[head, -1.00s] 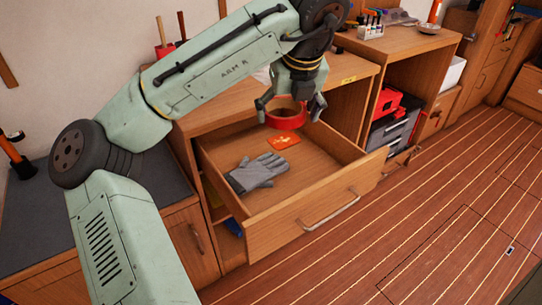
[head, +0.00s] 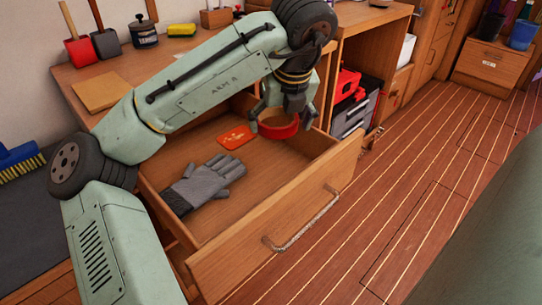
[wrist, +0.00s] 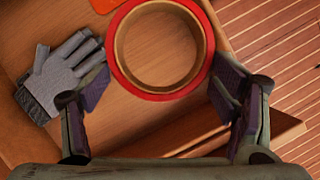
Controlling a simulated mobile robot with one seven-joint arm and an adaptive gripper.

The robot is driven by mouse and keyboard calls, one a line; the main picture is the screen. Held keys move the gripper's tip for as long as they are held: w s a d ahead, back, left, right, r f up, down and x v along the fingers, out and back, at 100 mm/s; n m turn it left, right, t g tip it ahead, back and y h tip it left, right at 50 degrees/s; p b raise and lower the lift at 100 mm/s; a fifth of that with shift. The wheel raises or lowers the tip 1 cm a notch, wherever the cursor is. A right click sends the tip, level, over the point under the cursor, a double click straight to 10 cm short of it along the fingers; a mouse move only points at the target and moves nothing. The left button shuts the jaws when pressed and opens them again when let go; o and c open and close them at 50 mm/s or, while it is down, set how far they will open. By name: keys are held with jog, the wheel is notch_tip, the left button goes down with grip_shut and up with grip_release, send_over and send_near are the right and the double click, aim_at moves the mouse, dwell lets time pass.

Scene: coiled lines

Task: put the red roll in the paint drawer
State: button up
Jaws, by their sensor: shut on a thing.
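The red roll (head: 278,132) is a short, wide ring with a tan inner face. My gripper (head: 282,112) is shut on it and holds it over the right part of the open drawer (head: 250,180). In the wrist view the roll (wrist: 158,95) sits between the two fingers (wrist: 160,92), its open centre facing the camera. The drawer is wooden with a metal bar handle (head: 303,222). I cannot tell whether the roll touches the drawer floor.
A grey glove (head: 205,183) and an orange card (head: 236,137) lie in the drawer, left of the roll. Bare drawer floor shows between glove and front panel. A red and grey toolbox (head: 352,105) stands in the open compartment at right.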

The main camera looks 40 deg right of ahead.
aim_at(277, 165)
notch_tip(277, 165, down, 10)
jog(key=shift+f+b, duration=0.15)
jog(key=shift+b, duration=0.25)
jog(key=o, duration=1.2)
jog(key=shift+f, duration=0.15)
jog(key=p+v, duration=0.1)
jog(key=v, duration=1.1)
jog(key=shift+r, duration=0.2)
